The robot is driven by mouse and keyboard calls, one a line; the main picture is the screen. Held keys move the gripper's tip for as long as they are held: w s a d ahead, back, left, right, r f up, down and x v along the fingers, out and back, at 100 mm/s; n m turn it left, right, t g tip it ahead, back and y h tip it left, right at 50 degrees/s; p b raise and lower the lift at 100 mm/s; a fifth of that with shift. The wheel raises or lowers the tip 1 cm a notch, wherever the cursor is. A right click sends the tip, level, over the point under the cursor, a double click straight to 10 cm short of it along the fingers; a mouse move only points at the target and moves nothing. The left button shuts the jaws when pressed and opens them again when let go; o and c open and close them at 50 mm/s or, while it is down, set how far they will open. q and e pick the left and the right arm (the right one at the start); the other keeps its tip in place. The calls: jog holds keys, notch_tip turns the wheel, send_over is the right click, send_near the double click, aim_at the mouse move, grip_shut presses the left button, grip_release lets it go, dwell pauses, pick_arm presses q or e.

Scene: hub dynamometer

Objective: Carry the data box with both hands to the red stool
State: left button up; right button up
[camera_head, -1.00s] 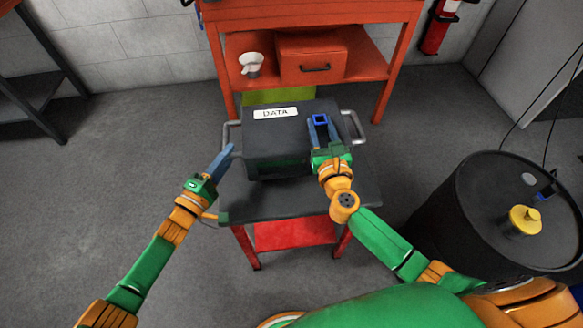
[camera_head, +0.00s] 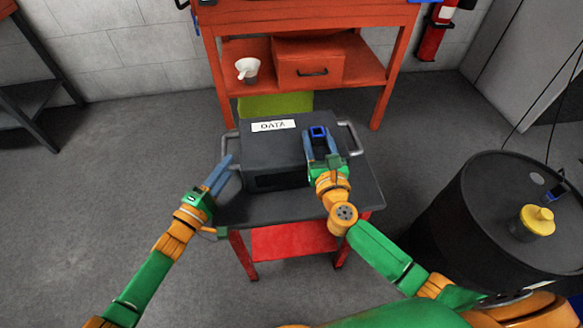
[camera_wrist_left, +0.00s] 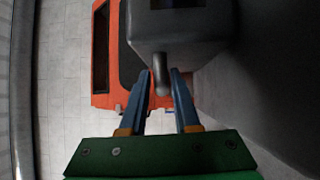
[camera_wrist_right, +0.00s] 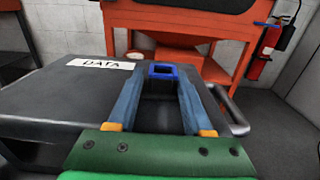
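The dark grey data box (camera_head: 262,150), with a white DATA label and grey side handles, lies on a low stand (camera_head: 355,200) with a dark top, red legs and a red lower shelf. My left gripper (camera_head: 226,164) is at the box's left handle. In the left wrist view its fingers are on both sides of the handle (camera_wrist_left: 162,82); whether they press it is unclear. My right gripper (camera_head: 321,143) is over the box top, fingers apart, around a small blue square frame (camera_wrist_right: 163,72). The right handle (camera_wrist_right: 232,108) is outside the fingers.
A red workbench (camera_head: 390,100) with a drawer and a white cup (camera_head: 248,70) stands behind. A black drum (camera_head: 480,215) with a yellow cap is at right. A dark shelf (camera_head: 40,95) is at far left. Floor on the left is clear.

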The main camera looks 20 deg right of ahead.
pick_arm(q)
jog(key=shift+o, duration=0.9)
jog(key=shift+s+a+r, duration=0.1)
jog(key=shift+s+r, duration=0.05)
jog(key=shift+r, duration=0.15)
pick_arm(e)
jog(key=shift+o, duration=0.9)
jog(key=shift+s+r, duration=0.2)
jog(key=shift+r, duration=0.1)
pick_arm(q)
jog(key=shift+f, duration=0.1)
pick_arm(e)
jog(key=shift+w, duration=0.1)
pick_arm(q)
jog(key=shift+s+a+f, duration=0.1)
jog(key=shift+s+a, duration=0.1)
jog(key=shift+a, duration=0.05)
pick_arm(e)
jog(key=shift+f, duration=0.1)
pick_arm(q)
jog(key=v, duration=1.1)
jog(key=shift+s, duration=0.15)
pick_arm(e)
jog(key=s+a, duration=0.1)
jog(key=s, duration=1.1)
jog(key=shift+a, duration=0.1)
